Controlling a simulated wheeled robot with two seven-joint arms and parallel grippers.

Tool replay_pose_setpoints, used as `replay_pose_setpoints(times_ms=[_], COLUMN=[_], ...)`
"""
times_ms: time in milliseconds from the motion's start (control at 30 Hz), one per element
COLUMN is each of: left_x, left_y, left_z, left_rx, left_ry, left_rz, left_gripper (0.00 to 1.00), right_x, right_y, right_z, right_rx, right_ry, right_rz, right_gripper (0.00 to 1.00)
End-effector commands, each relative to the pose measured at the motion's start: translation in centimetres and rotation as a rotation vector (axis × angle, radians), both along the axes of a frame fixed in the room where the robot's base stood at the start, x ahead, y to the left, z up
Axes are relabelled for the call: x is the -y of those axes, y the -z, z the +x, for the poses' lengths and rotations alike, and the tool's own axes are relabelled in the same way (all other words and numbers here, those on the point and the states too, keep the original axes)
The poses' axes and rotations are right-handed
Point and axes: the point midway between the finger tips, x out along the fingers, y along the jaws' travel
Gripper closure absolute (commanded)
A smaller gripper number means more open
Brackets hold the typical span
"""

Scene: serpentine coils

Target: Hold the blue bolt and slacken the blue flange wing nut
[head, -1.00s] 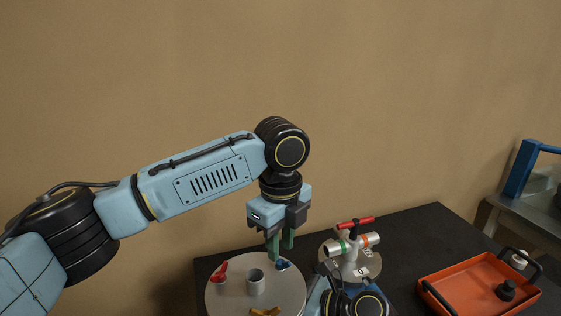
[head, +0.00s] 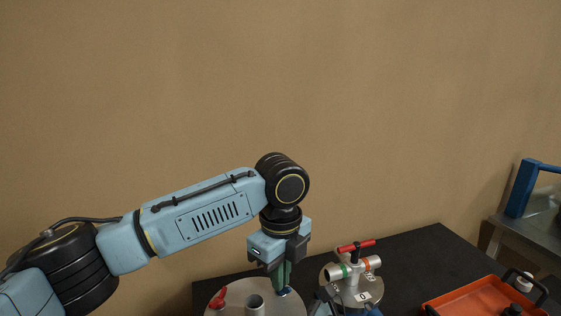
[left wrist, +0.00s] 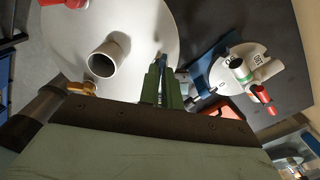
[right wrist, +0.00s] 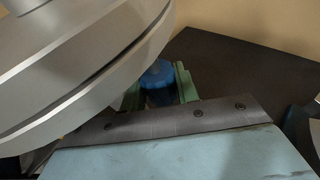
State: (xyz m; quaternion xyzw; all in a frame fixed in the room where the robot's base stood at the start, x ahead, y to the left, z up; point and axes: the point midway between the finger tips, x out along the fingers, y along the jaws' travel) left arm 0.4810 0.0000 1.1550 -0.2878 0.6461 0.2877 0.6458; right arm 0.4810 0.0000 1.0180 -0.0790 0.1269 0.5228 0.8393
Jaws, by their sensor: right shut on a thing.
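The blue flange wing nut (head: 287,292) sits near the right edge of the round grey flange (head: 238,293), partly hidden by my left gripper. My left gripper (head: 282,285) points down with its green fingers at the nut. In the left wrist view the fingers (left wrist: 163,72) stand close together at the flange edge; their hold on the nut is unclear. In the right wrist view the blue bolt (right wrist: 159,78) shows under the flange's edge. My right gripper (right wrist: 158,92) has a green finger on each side of it and is shut on it.
The flange also carries a red wing nut (head: 218,298) and an upright pipe stub (head: 254,304). A valve with a red handle (head: 356,246) stands close by on the right. An orange tray (head: 468,300) lies further right.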

Motion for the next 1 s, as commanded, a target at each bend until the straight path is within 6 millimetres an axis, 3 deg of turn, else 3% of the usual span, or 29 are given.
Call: replay_pose_setpoints(times_ms=[233,533,867,1000], left_x=[0.01,-0.01,-0.03,-0.01], left_y=[-0.01,0.01,0.04,0.09], left_z=[-0.01,0.01,0.01,-0.03], left_rx=[-0.001,-0.001,-0.001,-0.002], left_ry=[-0.055,-0.387,-0.425,-0.520], left_rz=[-0.001,-0.001,0.001,0.002], left_gripper=[1.00,1.00,1.00,1.00], right_x=[0.04,0.05,0.05,0.05], right_y=[0.06,0.07,0.07,0.07], right_z=[0.00,-0.01,-0.01,-0.01], right_rx=[0.000,0.000,-0.001,-0.001], right_ry=[0.000,0.000,0.000,0.000], right_rz=[-0.001,-0.001,-0.002,-0.002], right_gripper=[0.90,0.90,0.90,0.90])
